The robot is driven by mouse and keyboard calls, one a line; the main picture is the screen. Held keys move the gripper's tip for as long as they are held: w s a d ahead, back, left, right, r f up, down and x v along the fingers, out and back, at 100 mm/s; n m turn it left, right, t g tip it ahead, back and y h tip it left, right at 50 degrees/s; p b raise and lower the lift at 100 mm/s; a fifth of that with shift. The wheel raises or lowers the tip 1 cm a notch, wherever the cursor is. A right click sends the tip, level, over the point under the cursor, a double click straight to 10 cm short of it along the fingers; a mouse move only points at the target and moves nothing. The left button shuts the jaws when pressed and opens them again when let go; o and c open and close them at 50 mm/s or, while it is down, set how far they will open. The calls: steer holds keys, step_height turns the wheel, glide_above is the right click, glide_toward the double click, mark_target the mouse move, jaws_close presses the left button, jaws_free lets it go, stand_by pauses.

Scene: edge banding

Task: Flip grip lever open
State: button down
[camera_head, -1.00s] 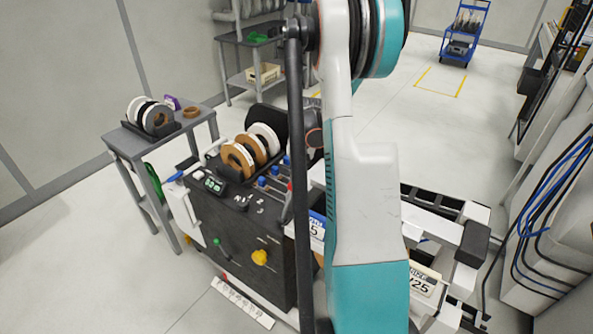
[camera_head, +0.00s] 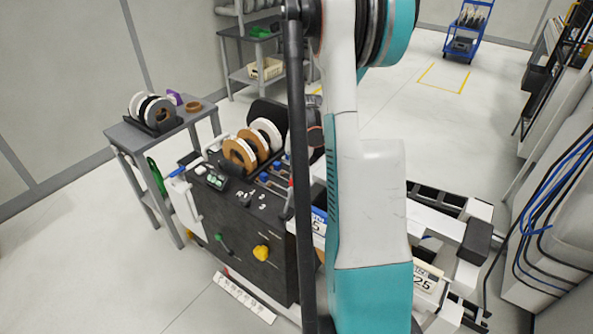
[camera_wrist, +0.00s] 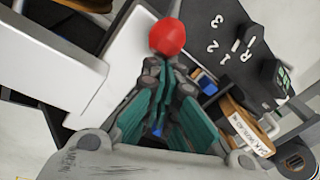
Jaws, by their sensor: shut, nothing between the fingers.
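A round red knob (camera_wrist: 167,37) shows in the wrist view just beyond the tips of my gripper (camera_wrist: 168,72); I take it for the end of the grip lever. My gripper's teal fingers are together with nothing between them. The tips are very close to the knob; I cannot tell if they touch it. The lever's shaft is not visible behind the knob. In the head view, a small red piece (camera_head: 290,185) shows at the dark machine's (camera_head: 243,240) right side, beside my arm. My arm hides my gripper there.
Brown and white tape rolls (camera_head: 240,154) stand on top. A grey side table (camera_head: 125,140) with more rolls stands left. A white frame (camera_head: 440,225) is right of my arm. Open floor lies behind.

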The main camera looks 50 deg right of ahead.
steer(key=shift+a+r, duration=0.1)
steer(key=shift+a, duration=0.05)
steer(key=shift+a+r+h, duration=0.45)
steer(key=shift+a+h, duration=0.15)
steer(key=shift+a, duration=0.2)
steer(key=s+a+h+b, duration=0.1)
steer(key=a+h+b, duration=0.4)
steer(key=a, duration=0.8)
steer(key=shift+s+a+r+n+t+h, duration=0.2)
steer(key=shift+r+n+t+h, duration=0.15)
steer(key=shift+h, duration=0.75)
steer(key=shift+s+a+f+b, duration=0.1)
steer(key=shift+f+b, duration=0.05)
steer(key=shift+b, duration=0.15)
